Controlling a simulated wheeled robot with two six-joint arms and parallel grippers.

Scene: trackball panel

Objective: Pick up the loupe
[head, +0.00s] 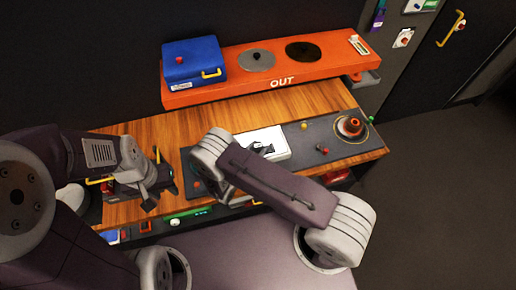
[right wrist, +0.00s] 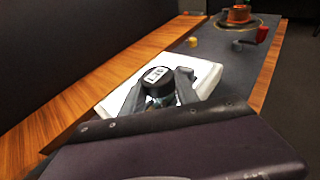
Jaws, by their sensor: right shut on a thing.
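The loupe (right wrist: 157,80) is a short black cylinder with a small white label on top, in the middle of the right wrist view. My right gripper (right wrist: 160,92) is shut on it, with one dark finger on each side. The loupe is over a white pad (right wrist: 206,75), which also shows in the head view (head: 273,139). I cannot tell whether the loupe touches the pad. In the head view my right arm partly covers this spot. My left gripper (head: 154,192) is over the left part of the wooden bench, and its opening is unclear.
A dark panel strip with a trackball unit (head: 351,126) and small knobs runs along the bench (head: 125,211). Behind stands an orange shelf (head: 215,92) marked OUT, with a blue box (head: 193,58) and two discs. Bare wood lies between shelf and panel.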

